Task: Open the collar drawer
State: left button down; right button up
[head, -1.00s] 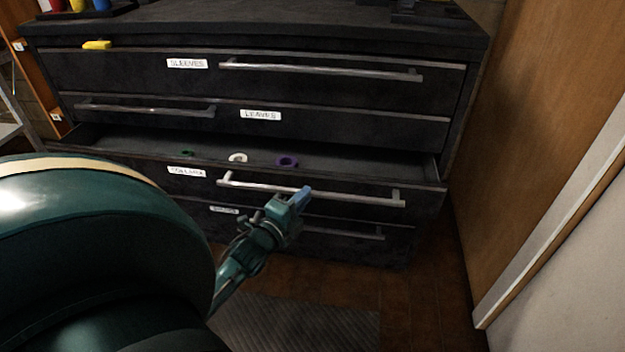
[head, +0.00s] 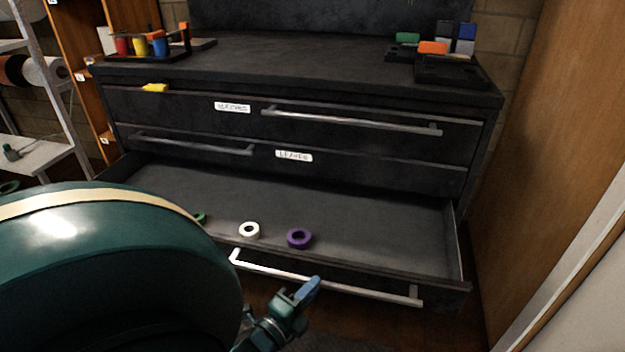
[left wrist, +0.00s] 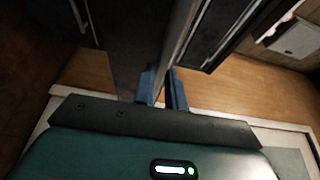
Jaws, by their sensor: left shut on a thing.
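The collar drawer (head: 400,222) is pulled well out of the dark cabinet. Inside, near its front, lie a green collar (head: 200,217), partly hidden by my arm, a white collar (head: 249,230) and a purple collar (head: 299,238). Its long metal handle (head: 370,290) runs across the front. My left gripper (head: 312,285) is shut on this handle around its middle. In the left wrist view the blue fingertips (left wrist: 162,88) close around the bar (left wrist: 180,45). The drawer's label is hidden. My right gripper is not in view.
The shut drawer labelled SLEEVES (head: 350,138) and the shut LEAVES drawer (head: 380,173) are above. A yellow piece (head: 155,88) sits at the SLEEVES drawer's top edge. The cabinet top holds racks of coloured parts. A wooden panel (head: 545,150) stands close on the right.

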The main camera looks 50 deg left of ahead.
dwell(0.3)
pick_arm(q)
jog(key=c, duration=1.4)
grip_release()
jog(key=shift+c, duration=0.2)
jog(key=shift+s, duration=0.15)
